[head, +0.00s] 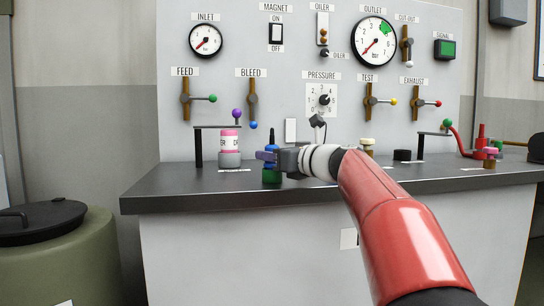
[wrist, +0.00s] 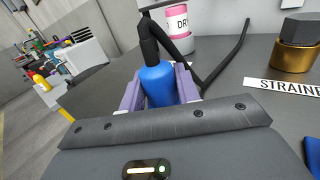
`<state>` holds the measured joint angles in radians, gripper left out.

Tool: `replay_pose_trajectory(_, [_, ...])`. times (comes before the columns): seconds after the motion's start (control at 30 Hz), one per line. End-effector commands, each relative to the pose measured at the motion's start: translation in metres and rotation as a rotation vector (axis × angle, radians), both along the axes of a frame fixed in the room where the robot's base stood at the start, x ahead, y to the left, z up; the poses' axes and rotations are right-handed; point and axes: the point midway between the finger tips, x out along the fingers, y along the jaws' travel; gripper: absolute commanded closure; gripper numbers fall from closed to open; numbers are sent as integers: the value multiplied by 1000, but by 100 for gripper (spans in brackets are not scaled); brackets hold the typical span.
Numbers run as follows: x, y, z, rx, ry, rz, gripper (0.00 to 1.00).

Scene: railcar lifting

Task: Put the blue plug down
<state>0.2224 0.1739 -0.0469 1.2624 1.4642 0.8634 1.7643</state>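The blue plug (wrist: 158,85) stands between the two purple fingers of my gripper (wrist: 160,88) in the wrist view, with a finger against each side. A black hose or cable leaves its top and bends to the right. In the head view my gripper (head: 268,156) is over the near part of the bench, and blue parts of the plug (head: 270,164) show around the fingers. A green round piece (head: 271,177) is directly below the plug. I cannot tell whether the plug rests on it or hangs just above it.
The dark bench top (head: 330,188) carries a pink-and-white canister (head: 230,140) to the left of my gripper and a black round piece (head: 402,155) to the right. The wrist view shows a brass cup (wrist: 295,55) behind a STRAINER label (wrist: 283,88). A gauge panel (head: 300,80) stands behind.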

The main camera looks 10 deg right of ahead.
Motion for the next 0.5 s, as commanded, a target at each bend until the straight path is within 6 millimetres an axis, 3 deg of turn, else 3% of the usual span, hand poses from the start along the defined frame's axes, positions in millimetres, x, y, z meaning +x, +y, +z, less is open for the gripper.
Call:
replay_pose_trajectory(0.03, [0, 0, 0, -1, 1, 0, 61])
replay_pose_trajectory(0.13, [0, 0, 0, -1, 1, 0, 48])
replay_pose_trajectory(0.5, [-1, -1, 4, -1, 0, -1, 47])
